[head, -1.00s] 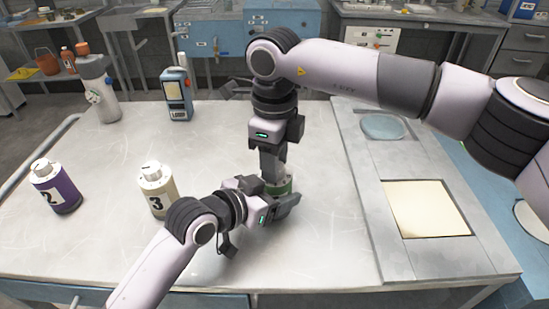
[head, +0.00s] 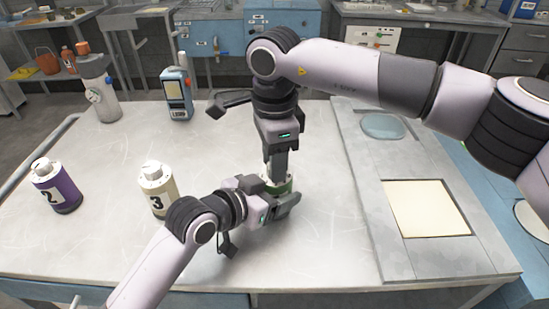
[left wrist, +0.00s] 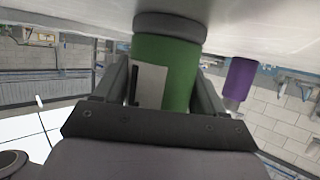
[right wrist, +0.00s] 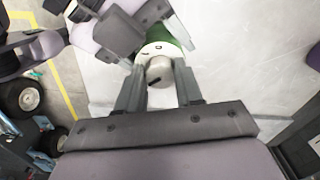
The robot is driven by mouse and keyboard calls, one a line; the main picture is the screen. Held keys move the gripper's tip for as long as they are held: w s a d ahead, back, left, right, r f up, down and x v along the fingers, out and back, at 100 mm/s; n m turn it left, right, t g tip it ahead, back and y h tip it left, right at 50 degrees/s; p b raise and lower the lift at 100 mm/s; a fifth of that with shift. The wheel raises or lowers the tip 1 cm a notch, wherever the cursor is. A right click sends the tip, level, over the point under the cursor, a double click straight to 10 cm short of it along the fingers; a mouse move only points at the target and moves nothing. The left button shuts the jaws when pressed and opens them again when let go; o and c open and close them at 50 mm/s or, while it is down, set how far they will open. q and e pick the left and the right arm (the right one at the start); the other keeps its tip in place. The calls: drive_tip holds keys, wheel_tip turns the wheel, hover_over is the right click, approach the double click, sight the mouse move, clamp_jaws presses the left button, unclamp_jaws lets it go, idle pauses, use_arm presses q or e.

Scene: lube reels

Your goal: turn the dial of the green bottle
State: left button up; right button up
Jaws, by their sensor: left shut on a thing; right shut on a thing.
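The green bottle (head: 280,187) stands on the table, mostly hidden by my grippers in the head view. In the left wrist view its green body (left wrist: 180,72) with a white label sits between the fingers of my left gripper (left wrist: 163,88), which is shut on it from the side. My right gripper (head: 277,166) points down from above at the bottle's top. In the right wrist view the grey dial (right wrist: 159,71) on the white cap lies between the right fingers (right wrist: 158,80), which are shut on it.
A cream bottle marked 3 (head: 157,191) and a purple bottle marked 2 (head: 57,188) stand to the left. A panel with a cream square plate (head: 428,209) is at the right.

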drive_tip(key=shift+d, duration=0.1)
idle(0.4)
drive_tip(key=o, duration=1.1)
drive_tip(key=shift+c, duration=0.2)
drive_tip(key=shift+r, duration=0.1)
wheel_tip(320, 180, up, 12)
use_arm(q)
drive_tip(key=o, duration=1.3)
drive_tip(key=shift+o, duration=0.2)
